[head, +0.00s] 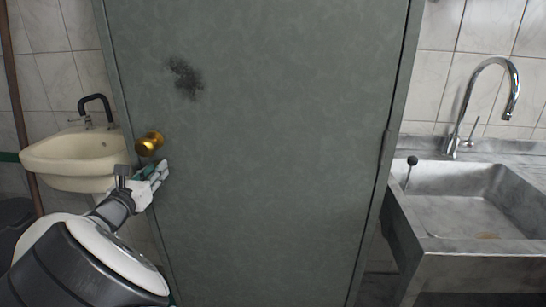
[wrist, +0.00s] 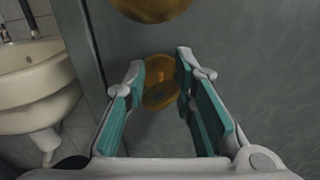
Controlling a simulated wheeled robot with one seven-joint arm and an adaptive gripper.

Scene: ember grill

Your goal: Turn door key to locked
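The grey-green door (head: 270,130) stands closed in the head view, with a round brass knob (head: 149,143) near its left edge. My gripper (head: 160,172) is just below the knob, pointing at the door. In the wrist view the knob (wrist: 150,8) is cut off at the top. Below it a brass lock piece (wrist: 158,92) shows between my fingers; I cannot clearly make out the key's shape or its turn. My gripper (wrist: 160,66) is open, with one teal-padded finger on each side of the brass piece and gaps visible. The head view hides the lock behind my gripper.
A cream washbasin (head: 75,155) with a dark tap stands left of the door; it also shows in the wrist view (wrist: 35,85). A grey stone sink (head: 470,210) with a chrome faucet (head: 512,95) is at the right. The door face right of my gripper is clear.

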